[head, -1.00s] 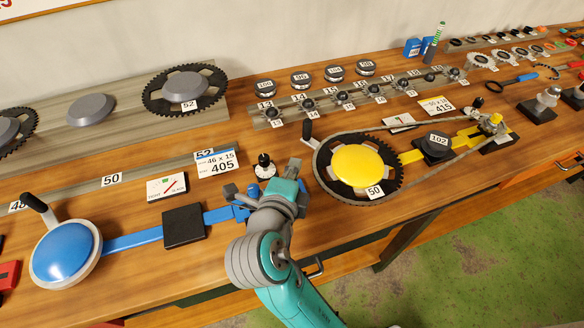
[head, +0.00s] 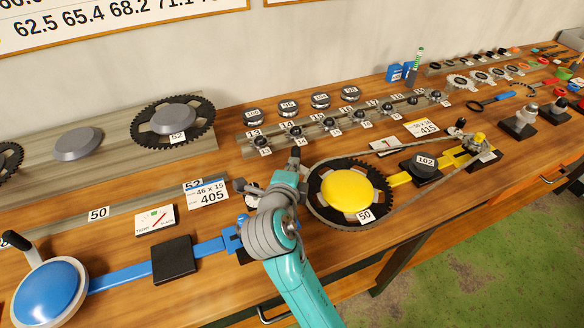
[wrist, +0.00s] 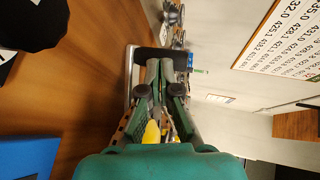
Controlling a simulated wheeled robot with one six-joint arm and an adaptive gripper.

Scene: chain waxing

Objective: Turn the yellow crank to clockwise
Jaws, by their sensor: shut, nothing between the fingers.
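The yellow crank (head: 347,190) is a round yellow disc on a black toothed ring tagged 50, with a chain running to the right. In the wrist view a strip of its yellow disc (wrist: 152,132) shows beside the fingers. Its dark upright handle (wrist: 150,60) stands just beyond my fingertips there. My gripper (wrist: 166,68) is shut with its fingertips together and holds nothing. In the head view my gripper (head: 296,165) is at the left edge of the ring and largely covers the handle. I cannot tell whether the fingertips touch the handle.
A blue crank (head: 48,290) with a blue bar lies at the left. A rail of small sprockets (head: 345,122) runs behind the yellow crank. A 405 card (head: 206,194) lies left of my arm.

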